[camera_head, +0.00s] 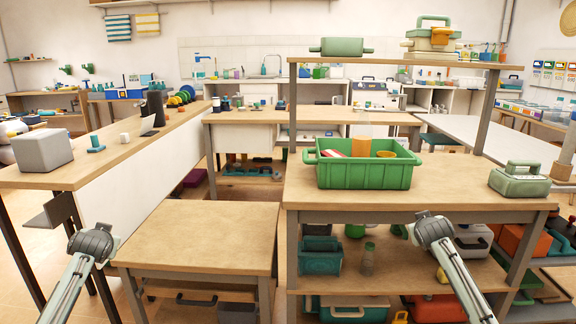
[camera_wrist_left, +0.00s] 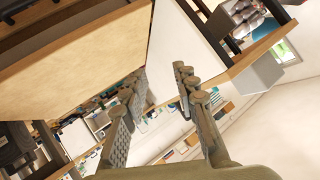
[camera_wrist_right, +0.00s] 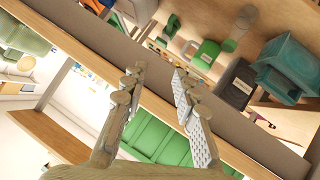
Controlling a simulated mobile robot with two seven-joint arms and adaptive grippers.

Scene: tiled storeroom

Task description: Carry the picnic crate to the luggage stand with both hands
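The picnic crate appears to be the green crate (camera_head: 365,175) with two end handles, standing upright on the right-hand bench. It holds a red-and-white item, an orange-brown bowl and a clear upright thing; its ribbed side shows in the right wrist view (camera_wrist_right: 160,143). The luggage stand appears to be the low, bare wooden table (camera_head: 205,235) left of that bench; its top also shows in the left wrist view (camera_wrist_left: 75,60). My left gripper (camera_wrist_left: 155,85) is open and empty, near the stand's left side. My right gripper (camera_wrist_right: 158,78) is open and empty, in front of the bench, apart from the crate.
A long counter (camera_head: 105,160) with a grey box (camera_head: 42,150) runs along the left. A raised shelf (camera_head: 400,62) spans above the crate. A pale green case (camera_head: 518,179) stands right of it. Teal bins (camera_head: 320,257) sit on the shelf below.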

